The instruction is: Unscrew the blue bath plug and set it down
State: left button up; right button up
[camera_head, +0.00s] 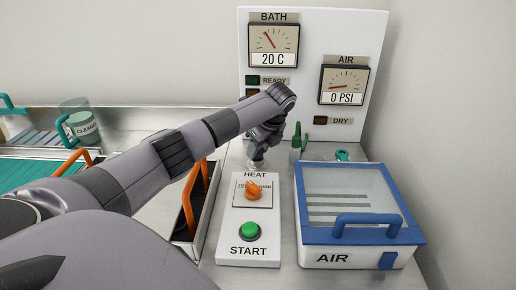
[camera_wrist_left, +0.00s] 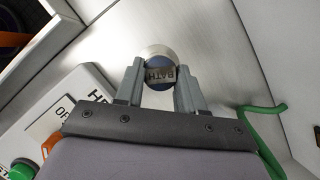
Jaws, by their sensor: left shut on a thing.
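My left gripper (camera_wrist_left: 158,72) is shut on the plug, one finger on each side. In the head view my left gripper (camera_head: 258,152) points down at the counter behind the HEAT panel. A pale round fitting (camera_head: 257,164) shows just below it, and the plug itself is hidden there. I cannot tell whether the plug is still seated. My right gripper is not in view.
The HEAT and START panel (camera_head: 248,248) stands in front of the gripper. The gauge board (camera_head: 310,60) stands at the back. An orange-handled tray (camera_head: 205,222) is left.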

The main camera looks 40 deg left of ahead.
pick_arm(q)
jog(key=o, duration=0.8)
jog(key=m, duration=0.2)
jog(key=m+t, duration=0.1)
jog(key=m, duration=0.1)
jog(key=m+t+h, duration=0.1)
jog(key=m, duration=0.1)
jog(key=shift+s+a, duration=0.15)
jog(key=shift+s, duration=0.1)
jog(key=m+t, duration=0.1)
jog(key=m, duration=0.2)
jog(key=m+h, duration=0.1)
jog(key=m, duration=0.2)
jog(key=shift+t+h, duration=0.3)
jog(key=shift+t, duration=0.1)
jog(key=shift+c, duration=0.2)
